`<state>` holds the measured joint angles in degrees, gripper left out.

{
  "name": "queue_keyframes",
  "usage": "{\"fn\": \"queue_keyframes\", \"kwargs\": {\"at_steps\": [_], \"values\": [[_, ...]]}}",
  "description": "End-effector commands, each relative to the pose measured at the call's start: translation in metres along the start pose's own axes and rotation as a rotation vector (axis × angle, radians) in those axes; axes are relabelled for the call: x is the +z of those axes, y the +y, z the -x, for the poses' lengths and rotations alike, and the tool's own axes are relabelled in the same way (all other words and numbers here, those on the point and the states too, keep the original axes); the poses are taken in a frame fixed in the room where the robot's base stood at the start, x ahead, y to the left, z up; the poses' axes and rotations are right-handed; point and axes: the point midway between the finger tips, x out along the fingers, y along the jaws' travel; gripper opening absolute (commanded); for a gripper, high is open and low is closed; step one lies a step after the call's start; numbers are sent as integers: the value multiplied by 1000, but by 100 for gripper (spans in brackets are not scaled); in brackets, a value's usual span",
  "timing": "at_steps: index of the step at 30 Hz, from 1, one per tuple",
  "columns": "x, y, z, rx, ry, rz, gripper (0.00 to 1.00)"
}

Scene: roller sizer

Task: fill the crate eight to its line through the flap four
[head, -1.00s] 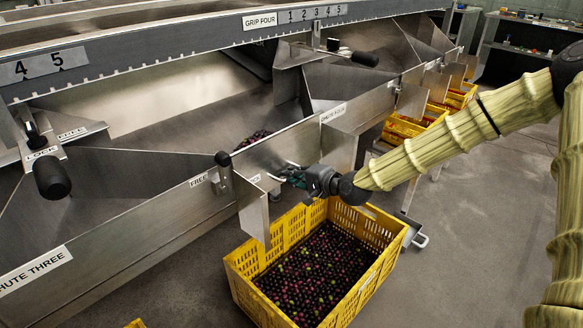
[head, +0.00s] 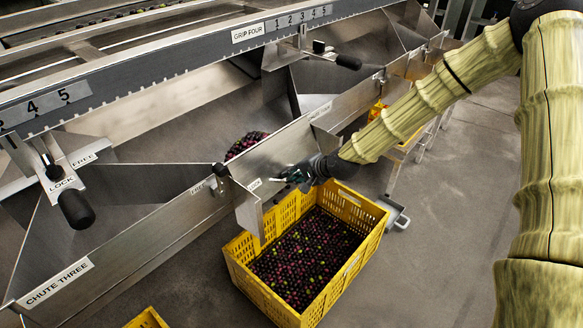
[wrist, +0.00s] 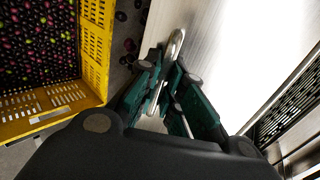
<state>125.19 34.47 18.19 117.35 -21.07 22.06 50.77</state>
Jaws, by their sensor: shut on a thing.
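A yellow crate (head: 240,272), its label unreadable, stands on the floor below the chute four mouth. It holds a broad layer of dark purple and green fruit (head: 308,252); its fill line cannot be made out. More fruit (head: 243,145) lies in the chute behind the front wall. The metal flap (head: 249,208) hangs at the chute mouth above the crate. My gripper (head: 288,178) is at the flap, above the crate's back edge. In the wrist view, its green fingers (wrist: 168,92) are shut around a bent metal handle (wrist: 176,44). The flap's opening is mostly hidden.
A black-knobbed lever (head: 221,172) stands beside the flap by FREE and LOCK labels. Another black-handled lever (head: 75,208) is at the left. Several loose fruits (wrist: 130,45) show outside the crate in the wrist view.

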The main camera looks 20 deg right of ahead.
Motion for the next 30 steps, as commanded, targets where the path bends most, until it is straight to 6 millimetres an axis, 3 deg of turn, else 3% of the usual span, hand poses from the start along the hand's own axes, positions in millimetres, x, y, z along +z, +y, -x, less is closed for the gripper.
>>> {"fn": "queue_keyframes", "kwargs": {"at_steps": [22,23,26,30], "values": [[-1,-1,5,37,2,0,0],[-1,-1,5,37,2,0,15],[-1,-1,5,38,2,0,32],[0,-1,5,38,1,0,32]]}}
